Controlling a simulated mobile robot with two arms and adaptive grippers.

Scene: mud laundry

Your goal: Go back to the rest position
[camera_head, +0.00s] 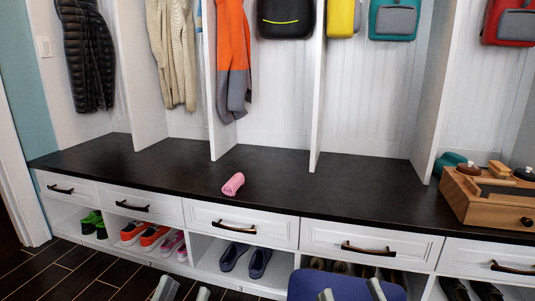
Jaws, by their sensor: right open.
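My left gripper (184,292) shows only its two grey fingertips at the bottom edge of the head view. The tips are apart with dark floor between them, and I see nothing held. My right gripper (351,293) also shows only its fingertips at the bottom edge, further right. They are spread apart in front of a dark blue object (345,282). Both grippers are low, in front of the bench and apart from its top. The rest of both grippers is out of the picture.
A long bench with a dark top (300,180) and drawers spans the view. A pink rolled item (233,184) lies on it. A wooden box (490,200) with brushes stands at the right. Shoes (234,258) sit in cubbies below. Coats and bags hang above. Floor is clear at lower left.

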